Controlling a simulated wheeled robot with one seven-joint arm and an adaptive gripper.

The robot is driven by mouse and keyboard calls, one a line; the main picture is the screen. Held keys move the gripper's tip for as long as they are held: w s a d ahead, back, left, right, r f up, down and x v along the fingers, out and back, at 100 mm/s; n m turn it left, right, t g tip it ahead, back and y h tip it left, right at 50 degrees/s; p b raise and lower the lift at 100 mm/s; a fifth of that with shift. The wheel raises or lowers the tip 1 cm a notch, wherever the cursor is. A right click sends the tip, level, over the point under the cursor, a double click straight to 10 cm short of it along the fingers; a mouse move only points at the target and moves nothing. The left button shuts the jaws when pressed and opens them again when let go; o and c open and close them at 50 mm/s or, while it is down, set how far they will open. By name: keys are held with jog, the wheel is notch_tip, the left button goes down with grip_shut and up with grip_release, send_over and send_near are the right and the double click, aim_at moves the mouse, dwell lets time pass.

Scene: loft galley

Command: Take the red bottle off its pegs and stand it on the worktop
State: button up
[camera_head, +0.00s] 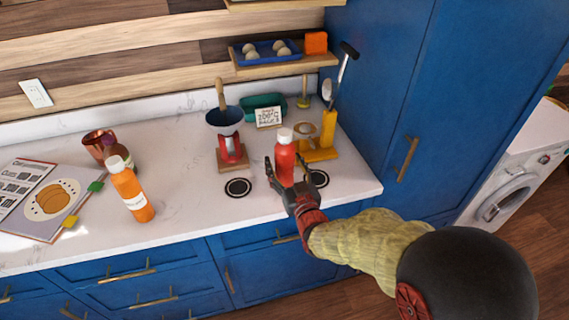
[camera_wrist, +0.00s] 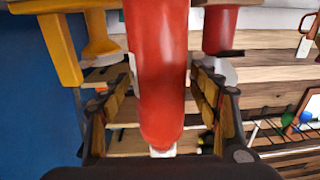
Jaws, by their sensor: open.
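The red bottle (camera_head: 286,160) has a white cap and looks upright over the front right of the white worktop (camera_head: 190,215). My gripper (camera_head: 288,178) is open, with its fingers on either side of the bottle. The wrist view shows the red bottle (camera_wrist: 158,70) between the spread fingers of my gripper (camera_wrist: 162,85), its white end at the bottom of the picture. A slight gap seems to show beside each finger. The bottle's lower end is hidden behind my gripper in the head view. I cannot make out the pegs or tell what bears the bottle.
A red stand with a blue bowl (camera_head: 224,117) is left of the bottle; a yellow stand (camera_head: 326,130) is behind right. Dark rings mark the worktop either side. An orange bottle (camera_head: 130,190) stands left. A tall blue cabinet (camera_head: 400,80) bounds the right. Front-middle worktop is clear.

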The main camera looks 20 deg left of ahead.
jog(key=shift+f, duration=0.1)
jog(key=shift+s, duration=0.1)
jog(key=v, duration=1.2)
notch_tip(320, 180, down, 12)
jog(key=s+d+g+h, duration=0.3)
jog(key=g, duration=0.2)
jog(key=s+d+f+g+h, duration=0.1)
jog(key=s+d+g+h, duration=0.2)
jog(key=s+d, duration=0.15)
jog(key=s+d+r+m+h, duration=0.1)
jog(key=s+d+r+m, duration=0.1)
jog(key=s+d+r, duration=0.2)
jog(key=s+d+r+m+g+h, duration=0.1)
jog(key=s+d+r, duration=0.3)
jog(key=d+r, duration=0.6)
jog(key=s+d+r+m+h, duration=0.2)
jog(key=s+d+r+m, duration=0.1)
jog(key=s+d+r, duration=0.2)
jog(key=d+r, duration=0.2)
jog(key=d, duration=0.1)
jog(key=shift+d+r+m, duration=0.25)
jog(key=shift+d+m, duration=0.1)
jog(key=shift+m, duration=0.05)
